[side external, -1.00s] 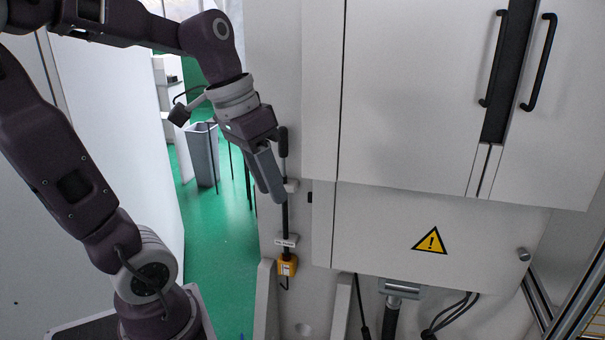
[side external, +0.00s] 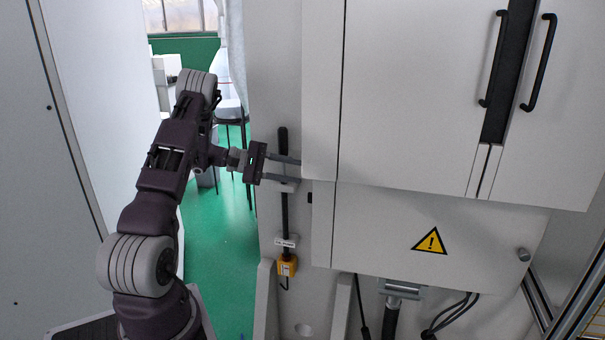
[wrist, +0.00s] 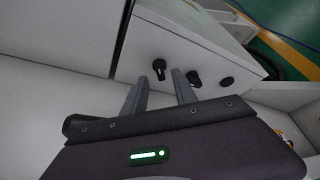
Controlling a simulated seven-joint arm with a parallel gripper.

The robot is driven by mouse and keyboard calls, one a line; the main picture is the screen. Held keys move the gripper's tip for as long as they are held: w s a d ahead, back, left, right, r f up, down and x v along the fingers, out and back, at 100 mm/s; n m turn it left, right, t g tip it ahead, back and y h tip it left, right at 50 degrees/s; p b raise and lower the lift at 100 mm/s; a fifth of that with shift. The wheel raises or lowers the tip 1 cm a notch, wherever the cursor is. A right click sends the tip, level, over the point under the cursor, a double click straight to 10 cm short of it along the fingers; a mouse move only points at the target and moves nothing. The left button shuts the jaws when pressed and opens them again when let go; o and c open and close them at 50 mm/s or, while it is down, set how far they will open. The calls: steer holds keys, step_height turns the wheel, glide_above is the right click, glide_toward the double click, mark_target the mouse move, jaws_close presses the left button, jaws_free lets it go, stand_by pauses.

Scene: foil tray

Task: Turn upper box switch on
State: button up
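In the wrist view, a grey box face carries a black rotary switch (wrist: 159,68), a second black switch (wrist: 194,78) and a round black knob (wrist: 227,82). I cannot tell which is the upper box switch or whether any is on. My gripper (wrist: 157,83) is open, its two grey fingers apart with nothing between them. The first switch lies just beyond the gap between the fingertips, and the second is right of the right finger. In the side external view, my gripper (side external: 299,171) points right at the white cabinet's left edge. The switches there are mostly hidden.
The white cabinet (side external: 415,90) has black handles (side external: 538,62) and a lower panel with a yellow warning sign (side external: 430,241). Green floor (side external: 220,270) is open to the left.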

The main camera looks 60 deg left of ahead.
steer(key=shift+x, duration=1.5)
jaws_close()
steer(key=shift+m, duration=0.3)
steer(key=shift+s+d+f+m+t, duration=0.15)
steer(key=shift+m+t, duration=0.55)
steer(key=shift+m, duration=0.65)
steer(key=shift+w+a+f+m+t, duration=0.1)
steer(key=shift+m+t, duration=0.6)
steer(key=shift+m, duration=0.65)
steer(key=shift+d+m, duration=0.1)
steer(key=shift+m, duration=0.2)
